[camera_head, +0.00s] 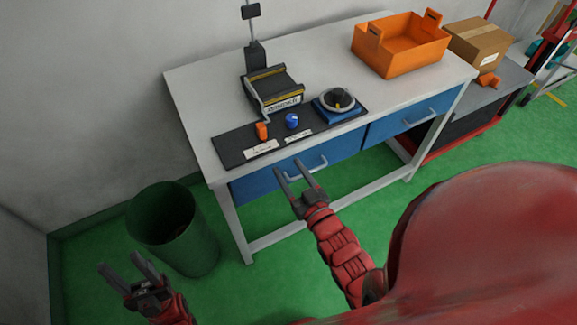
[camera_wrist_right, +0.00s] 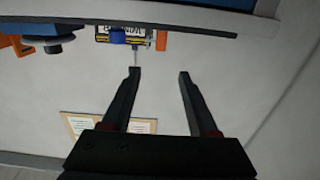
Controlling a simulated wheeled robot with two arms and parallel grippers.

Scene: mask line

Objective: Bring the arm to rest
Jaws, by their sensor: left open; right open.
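My right gripper (camera_head: 294,178) is open and empty, in front of the workbench's blue drawers in the head view. Its two dark fingers also show apart in the right wrist view (camera_wrist_right: 160,75), with nothing between them. My left gripper (camera_head: 122,270) is open and empty at the lower left, in front of the green bin. The red right forearm (camera_head: 343,255) reaches up from the lower middle of the head view.
A white workbench (camera_head: 205,95) carries a black mat (camera_head: 232,150) with an orange part (camera_head: 262,131), a blue knob (camera_head: 292,121) and a round device (camera_head: 338,101). An orange crate (camera_head: 395,58) stands at its back right. A green bin (camera_head: 190,245) stands left on the green floor.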

